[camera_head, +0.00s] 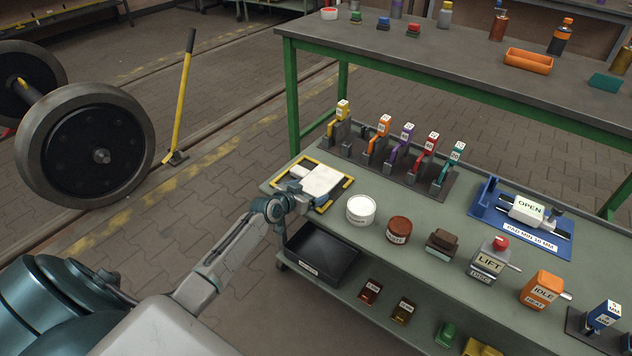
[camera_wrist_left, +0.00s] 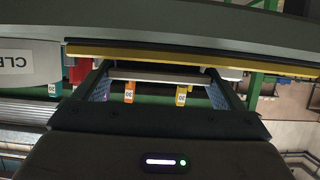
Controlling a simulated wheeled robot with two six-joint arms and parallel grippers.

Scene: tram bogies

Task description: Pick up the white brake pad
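The white brake pad (camera_head: 322,180) lies flat on a yellow-and-black edged mat (camera_head: 345,189) at the near left corner of the green-grey cart top. My left gripper (camera_head: 297,196) is low at the pad's near left side. In the left wrist view, its two fingers (camera_wrist_left: 160,85) stand wide apart, with a pale strip (camera_wrist_left: 160,76), seemingly the pad's edge, between their tips. I cannot tell whether the fingers touch it. My right gripper is not in view.
A white tin (camera_head: 361,210) and a brown-red tin (camera_head: 398,230) stand close right of the mat. A rack of coloured-handled tools (camera_head: 400,160) stands behind. A black tray (camera_head: 322,254) is on the shelf below. A workbench (camera_head: 440,70) is beyond.

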